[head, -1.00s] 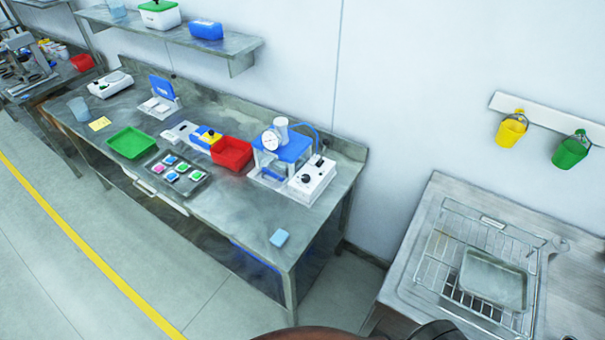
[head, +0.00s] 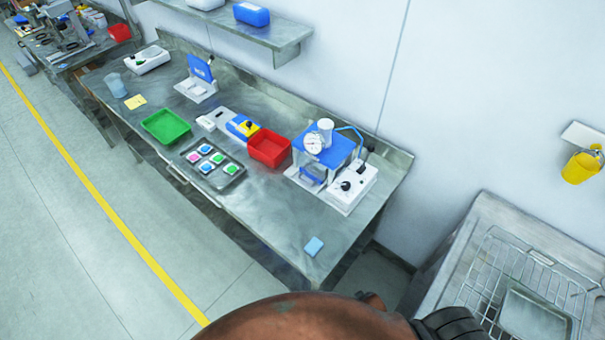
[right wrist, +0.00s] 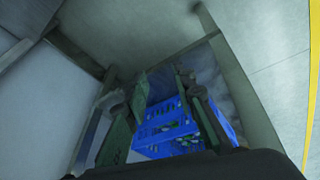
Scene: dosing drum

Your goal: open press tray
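The press (head: 326,148) stands at the right end of the steel bench, with a blue top, a round white gauge and a white cylinder above it. A blue piece (head: 311,178) sits low at its front, on a white base; at this size I cannot tell whether this is the tray or whether it is open. A white control box (head: 349,187) with black knobs adjoins it on the right. My right gripper (right wrist: 161,82) shows only in the right wrist view, its fingers apart and nothing visible between them, below bench level. My left gripper is out of view.
A red bin (head: 269,149) stands just left of the press. A green tray (head: 166,126) and a dark tray (head: 228,181) with coloured pieces lie further left. A light-blue pad (head: 314,246) lies near the front corner. Blue crates (right wrist: 168,125) appear beyond my right gripper.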

